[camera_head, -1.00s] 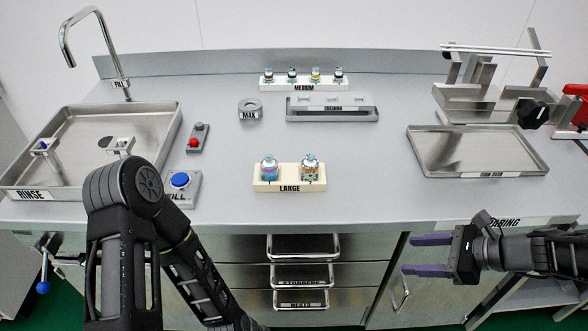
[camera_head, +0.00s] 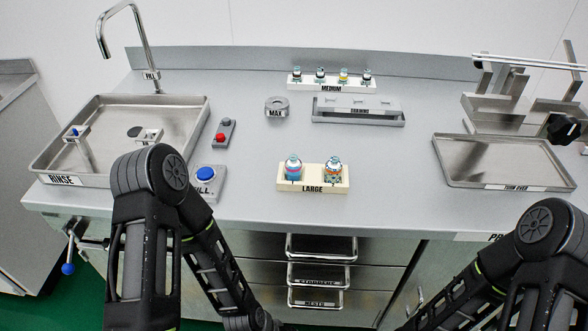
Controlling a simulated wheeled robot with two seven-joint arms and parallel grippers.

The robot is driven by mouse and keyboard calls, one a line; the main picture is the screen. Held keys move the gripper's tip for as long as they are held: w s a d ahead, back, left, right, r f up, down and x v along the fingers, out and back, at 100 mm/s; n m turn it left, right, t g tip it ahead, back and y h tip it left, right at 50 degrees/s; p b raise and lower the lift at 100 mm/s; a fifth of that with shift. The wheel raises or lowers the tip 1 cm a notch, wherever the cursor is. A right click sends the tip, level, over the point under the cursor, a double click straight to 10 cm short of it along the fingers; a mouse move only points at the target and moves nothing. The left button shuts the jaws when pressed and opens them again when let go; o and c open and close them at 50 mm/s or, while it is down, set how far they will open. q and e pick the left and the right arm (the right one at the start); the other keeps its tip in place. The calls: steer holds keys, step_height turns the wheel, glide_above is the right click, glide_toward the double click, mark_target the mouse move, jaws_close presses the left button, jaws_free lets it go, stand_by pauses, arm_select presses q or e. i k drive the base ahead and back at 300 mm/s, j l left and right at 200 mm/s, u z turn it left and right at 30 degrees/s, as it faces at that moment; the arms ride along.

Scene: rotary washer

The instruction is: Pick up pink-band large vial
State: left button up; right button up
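Two large vials stand upright in the cream LARGE rack (camera_head: 312,188) at the middle of the counter. The left vial (camera_head: 293,168) shows pink and blue bands. The right vial (camera_head: 333,170) shows orange and dark patches with a light blue top. Neither is touched by a gripper. Both my arms show below the counter front, but their grippers are out of the frame.
A MEDIUM rack (camera_head: 331,84) with several small vials and a TRAINING tray (camera_head: 358,112) stand behind. A rinse basin (camera_head: 75,180) is at left, beside a blue button (camera_head: 206,174). A TURN OVER tray (camera_head: 503,162) is at right. The counter around the LARGE rack is clear.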

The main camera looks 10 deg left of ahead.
mark_target(293, 165)
steer(key=l+u, duration=0.15)
steer(key=l, duration=0.4)
steer(key=l+u, duration=0.1)
steer(key=l, duration=0.45)
steer(key=l+u, duration=0.15)
steer(key=l, duration=0.45)
steer(key=k+l+u, duration=0.15)
steer(key=l, duration=0.4)
steer(key=l+u, duration=0.1)
steer(key=l, duration=0.45)
steer(key=k+l+u, duration=0.15)
steer(key=l, duration=0.35)
